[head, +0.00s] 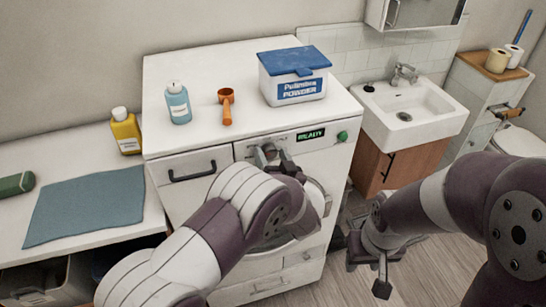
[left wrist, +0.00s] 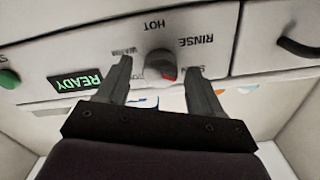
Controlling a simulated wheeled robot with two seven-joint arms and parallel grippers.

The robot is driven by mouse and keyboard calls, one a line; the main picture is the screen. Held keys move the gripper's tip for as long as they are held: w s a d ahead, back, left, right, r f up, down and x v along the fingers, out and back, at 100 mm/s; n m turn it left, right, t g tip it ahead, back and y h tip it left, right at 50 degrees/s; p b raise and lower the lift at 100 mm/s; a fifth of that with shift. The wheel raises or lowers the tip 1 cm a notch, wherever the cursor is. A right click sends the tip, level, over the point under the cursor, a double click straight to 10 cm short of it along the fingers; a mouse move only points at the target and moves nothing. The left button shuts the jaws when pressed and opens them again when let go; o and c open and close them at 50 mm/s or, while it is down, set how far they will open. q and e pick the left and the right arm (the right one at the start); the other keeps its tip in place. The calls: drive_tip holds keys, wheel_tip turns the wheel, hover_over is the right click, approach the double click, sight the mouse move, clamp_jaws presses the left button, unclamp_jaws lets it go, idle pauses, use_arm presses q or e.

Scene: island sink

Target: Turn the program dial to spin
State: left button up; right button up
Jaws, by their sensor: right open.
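The program dial (left wrist: 160,64) is a round grey knob on the white washing machine's front panel. A red mark shows on its lower right edge in the left wrist view. Labels around it include HOT, RINSE and WARM; a label starting with S at the right is partly hidden by a finger. My left gripper (left wrist: 159,72) is open, with one finger on either side of the dial and a visible gap to each. In the head view my left gripper (head: 266,155) is at the panel and its wrist largely hides the dial. My right gripper (head: 378,262) is open and empty, low at the right.
A green READY display (head: 311,135) and a green button (head: 342,136) are right of the dial. A powder box (head: 293,78), orange scoop (head: 226,105) and blue bottle (head: 178,103) stand on the machine top. A sink (head: 408,112) is at the right.

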use_arm(q)
drive_tip(key=shift+s+d+r, duration=0.1)
drive_tip(key=shift+s, duration=0.15)
drive_tip(key=p+v, duration=0.2)
drive_tip(key=v, duration=1)
drive_tip(key=shift+p, duration=0.35)
